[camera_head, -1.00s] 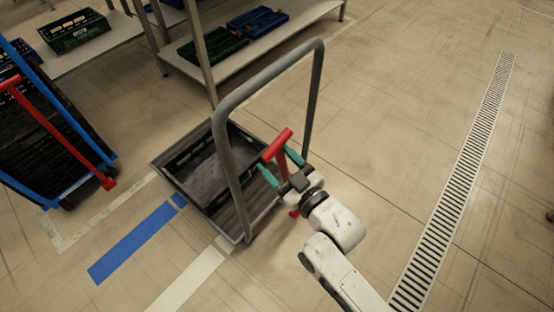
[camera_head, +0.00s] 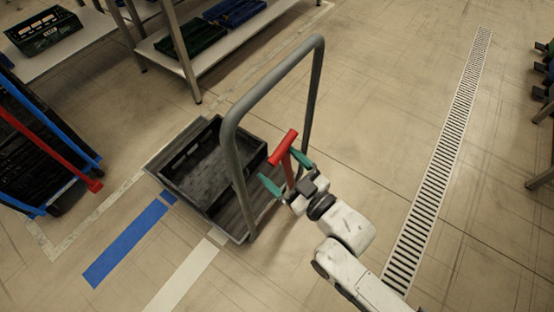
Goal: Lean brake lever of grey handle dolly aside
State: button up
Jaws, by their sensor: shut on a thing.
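The grey handle dolly (camera_head: 166,166) stands on the floor in the middle of the view, its tall grey handle (camera_head: 233,165) rising on the near right side. Its red brake lever (camera_head: 283,147) has a T-shaped top and shows beside the handle, tilted slightly. My gripper (camera_head: 285,172) reaches in from the lower right. Its teal fingers lie on either side of the red shaft below the T, shut on the lever. The lever's lower end is hidden behind my gripper.
A black crate (camera_head: 188,195) sits on the dolly. A blue-handled dolly with a red lever (camera_head: 60,145) stands at left. Shelving (camera_head: 175,55) with crates stands at the back. Open floor with a drain grate (camera_head: 440,165) lies to the right.

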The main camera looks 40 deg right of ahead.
jog(key=shift+o, duration=0.9)
jog(key=shift+s+a+f, duration=0.2)
jog(key=shift+s, duration=0.4)
jog(key=shift+s+a+f, duration=0.15)
jog(key=shift+s+a, duration=0.05)
jog(key=shift+s, duration=0.65)
jog(key=shift+c, duration=0.5)
jog(key=shift+s, duration=0.3)
jog(key=c, duration=0.3)
jog(key=shift+s+d+r+p, duration=0.1)
jog(key=shift+s+d+p, duration=0.15)
jog(key=shift+s, duration=0.5)
jog(key=shift+s+d+r+p, duration=0.15)
jog(key=shift+s+d, duration=0.1)
jog(key=shift+s, duration=0.5)
jog(key=shift+f, duration=0.1)
